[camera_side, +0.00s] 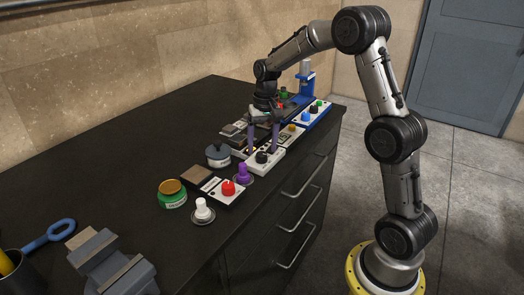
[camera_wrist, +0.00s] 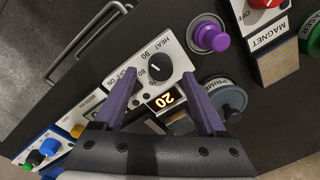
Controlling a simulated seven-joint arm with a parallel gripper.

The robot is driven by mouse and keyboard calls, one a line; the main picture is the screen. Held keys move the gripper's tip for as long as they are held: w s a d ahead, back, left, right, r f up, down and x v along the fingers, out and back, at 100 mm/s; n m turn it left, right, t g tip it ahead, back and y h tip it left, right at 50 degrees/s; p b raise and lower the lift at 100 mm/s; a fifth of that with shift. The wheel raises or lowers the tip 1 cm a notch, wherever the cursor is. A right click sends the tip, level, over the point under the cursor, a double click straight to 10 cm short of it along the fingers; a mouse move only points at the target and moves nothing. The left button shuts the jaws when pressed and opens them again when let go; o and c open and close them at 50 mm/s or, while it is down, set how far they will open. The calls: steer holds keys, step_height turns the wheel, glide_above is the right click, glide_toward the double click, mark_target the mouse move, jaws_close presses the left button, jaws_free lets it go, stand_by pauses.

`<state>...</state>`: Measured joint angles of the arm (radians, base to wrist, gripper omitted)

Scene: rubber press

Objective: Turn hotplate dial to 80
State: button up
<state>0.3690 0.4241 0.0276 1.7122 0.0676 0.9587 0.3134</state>
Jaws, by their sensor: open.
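The hotplate dial is a round black knob (camera_wrist: 158,67) on a white panel marked HEAT (camera_wrist: 170,48), with numbers such as 90 and 80 around it. In the side view the knob (camera_side: 262,157) is on the white unit near the bench's front edge. My gripper (camera_side: 263,150) is above the panel, pointing down. In the wrist view my gripper (camera_wrist: 163,76) is open, with purple fingers either side of the knob and apparently nothing between them. Contact cannot be told.
A purple knob (camera_wrist: 209,36) and a grey PRIMER pot (camera_wrist: 226,98) are close beside the panel. The magnet unit with a red knob (camera_side: 228,187) is nearer the camera. A blue-edged panel (camera_side: 314,113) is beyond. The bench's back left is clear.

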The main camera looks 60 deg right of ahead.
steer(key=shift+a+f, duration=0.1)
steer(key=shift+f, duration=1.05)
jaws_close()
